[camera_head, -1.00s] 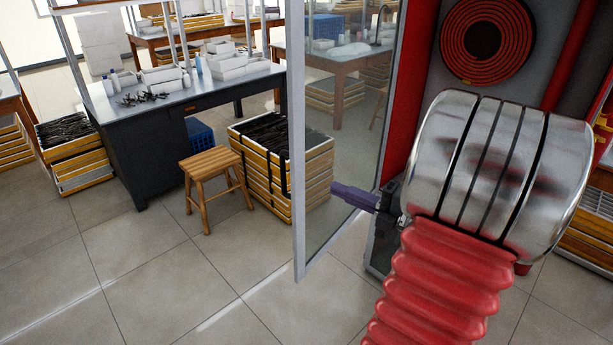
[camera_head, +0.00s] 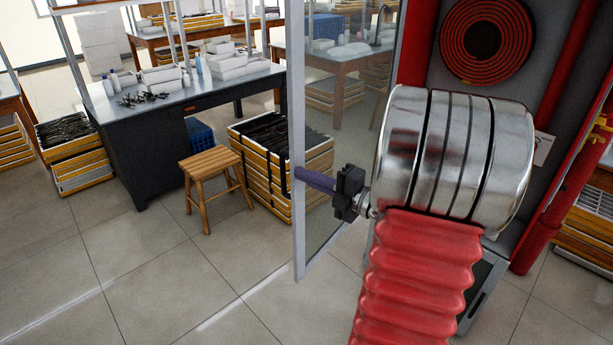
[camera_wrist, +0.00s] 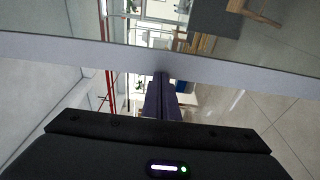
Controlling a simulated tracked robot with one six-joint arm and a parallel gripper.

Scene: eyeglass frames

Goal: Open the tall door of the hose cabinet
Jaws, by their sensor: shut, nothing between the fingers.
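The tall door (camera_head: 298,240) of the hose cabinet is a glass pane in a light grey frame. It stands swung out wide to the left of the cabinet, with the room visible through its glass. The red cabinet (camera_head: 414,45) is open and shows a coiled red hose (camera_head: 487,40) inside. My gripper (camera_head: 300,174) is shut and empty, its purple fingers pointing left at the door's inner side, by the free edge. In the wrist view the fingers (camera_wrist: 161,82) reach the grey door frame (camera_wrist: 140,60). I cannot tell whether they touch it.
A wooden stool (camera_head: 211,170) and stacked yellow crates (camera_head: 270,175) stand beyond the door. A dark workbench (camera_head: 150,140) is at the left. Open tiled floor (camera_head: 190,290) lies in front. A red pipe (camera_head: 570,190) runs along the cabinet's right side.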

